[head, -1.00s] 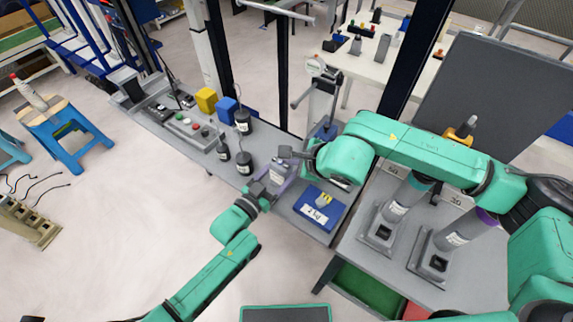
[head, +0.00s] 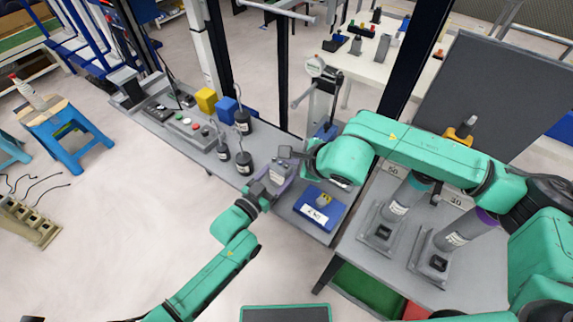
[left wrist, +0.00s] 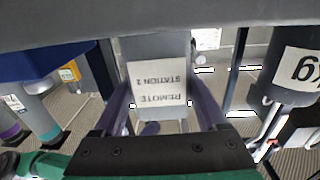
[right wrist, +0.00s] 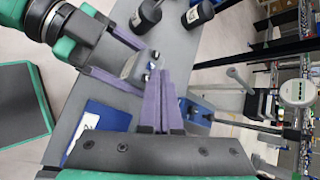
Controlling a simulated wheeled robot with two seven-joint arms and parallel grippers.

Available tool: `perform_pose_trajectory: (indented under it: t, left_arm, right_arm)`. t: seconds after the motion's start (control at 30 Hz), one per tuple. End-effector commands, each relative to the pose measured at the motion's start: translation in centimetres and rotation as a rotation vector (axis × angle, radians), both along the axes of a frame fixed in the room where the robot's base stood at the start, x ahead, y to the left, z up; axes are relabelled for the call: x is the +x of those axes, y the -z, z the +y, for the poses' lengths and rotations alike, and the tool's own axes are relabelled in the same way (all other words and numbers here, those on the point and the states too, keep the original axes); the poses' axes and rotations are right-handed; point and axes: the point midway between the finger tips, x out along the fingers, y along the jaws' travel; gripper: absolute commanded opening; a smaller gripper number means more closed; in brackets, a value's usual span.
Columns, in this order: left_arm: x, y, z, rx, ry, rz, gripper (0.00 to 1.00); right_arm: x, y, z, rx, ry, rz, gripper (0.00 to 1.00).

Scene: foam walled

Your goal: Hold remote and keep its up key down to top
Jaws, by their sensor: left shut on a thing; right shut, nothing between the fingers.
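The remote (left wrist: 158,85) is a grey handheld box with a white label reading "REMOTE STATION 2". My left gripper (head: 276,180) is shut on it, its purple fingers on either side, and holds it above the grey bench. In the right wrist view the remote (right wrist: 141,66) shows its small keys at the end near my right fingers. My right gripper (right wrist: 166,80) is shut and empty, with its purple fingertips close beside that key end. I cannot tell whether they touch a key. In the head view the remote (head: 284,168) is partly hidden by the grippers.
A blue block (head: 320,207) with a white label lies on the bench by the remote. Several dark weights (head: 244,163) stand to its left. A control box with coloured buttons (head: 191,130) lies farther left. Grey cylinder stands (head: 386,229) occupy the right table. A dial post (head: 317,68) rises behind.

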Motion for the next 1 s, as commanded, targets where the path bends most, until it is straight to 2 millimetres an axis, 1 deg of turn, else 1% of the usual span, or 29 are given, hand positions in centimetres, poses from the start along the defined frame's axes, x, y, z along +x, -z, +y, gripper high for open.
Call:
perform_pose_trajectory:
  t: [0.27,0.53,1.0]
  left_arm:
    - [0.0,0.0,0.0,0.001,0.000,0.001,0.11]
    - [0.0,0.0,0.0,0.001,0.000,0.001,0.11]
    - [0.0,0.0,0.0,0.001,0.000,0.001,0.11]
  right_arm:
    - [0.0,0.0,0.0,0.000,0.000,0.000,0.00]
    - [0.0,0.8,0.0,0.001,0.000,0.001,0.00]
    - [0.0,1.0,0.0,0.000,0.000,0.000,0.00]
